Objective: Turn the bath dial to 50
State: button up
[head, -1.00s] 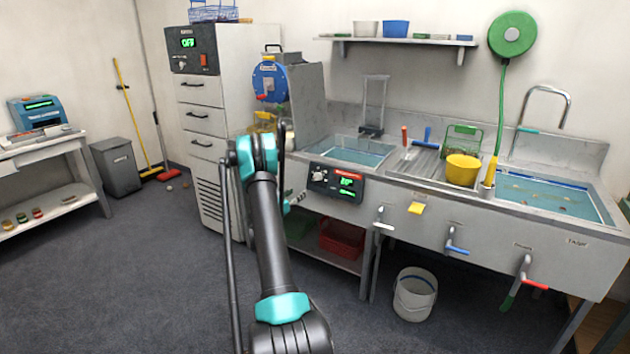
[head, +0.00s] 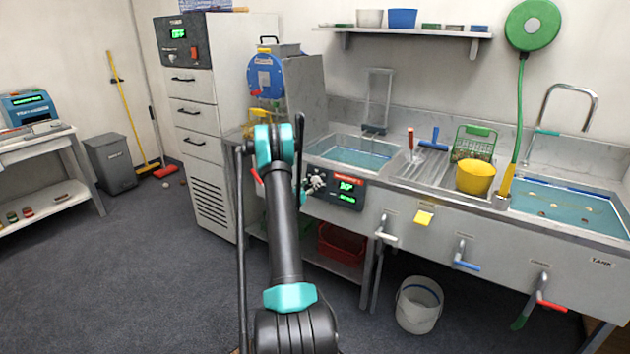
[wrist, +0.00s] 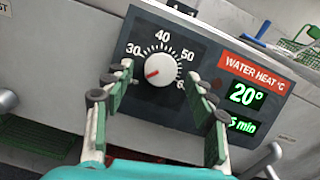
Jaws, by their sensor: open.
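The bath dial (wrist: 160,69) is a round white knob with a red pointer on a dark control panel (wrist: 213,52). Its scale shows 30, 40, 50 and 60, and the pointer aims to the lower left, below 30. The green display (wrist: 245,95) beside it reads 20°, with 5 min below. In the head view the panel (head: 346,207) is on the front of the left basin. My gripper (wrist: 158,95) is open, its fingers on either side of the dial in the wrist view; I cannot tell whether they touch it. In the head view my arm partly hides the gripper.
The water bath (head: 345,152) lies above the panel. A white-handled tap lever (head: 385,235) sticks out to the panel's right. A red crate (head: 341,244) is on the shelf below, and a white bucket (head: 419,304) stands on the floor.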

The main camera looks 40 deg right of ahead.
jog(key=shift+w+d, duration=0.25)
jog(key=shift+d, duration=0.3)
jog(key=shift+c, duration=0.5)
jog(key=c, duration=1.1)
jog(key=shift+o, duration=0.2)
